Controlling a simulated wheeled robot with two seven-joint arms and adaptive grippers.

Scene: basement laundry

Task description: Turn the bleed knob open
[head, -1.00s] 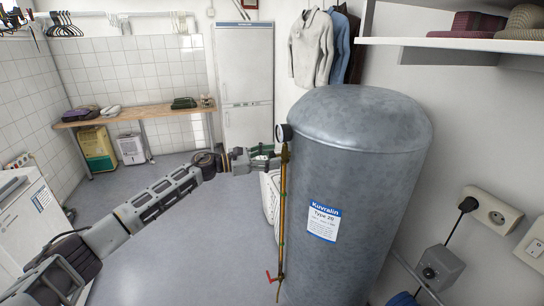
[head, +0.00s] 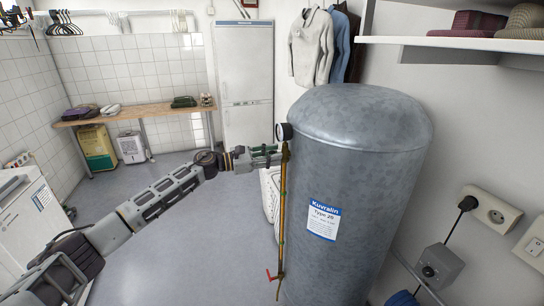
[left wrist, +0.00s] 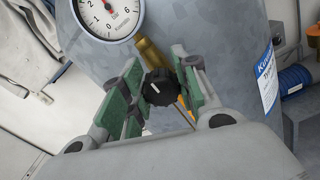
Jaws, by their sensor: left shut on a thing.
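The bleed knob (left wrist: 160,90) is black and ridged with a pale mark on its face. It sits at the end of a brass fitting (left wrist: 152,54) on the grey tank (head: 352,180). My left gripper (head: 276,154) reaches in from the left to the tank's side, just below the gauge. In the left wrist view its green-padded fingers (left wrist: 158,74) are closed on the knob from both sides. In the head view the knob is too small and covered to make out. My right gripper is not in view.
A pressure gauge (head: 283,131) sits just above the gripper; its dial also shows in the left wrist view (left wrist: 108,14).

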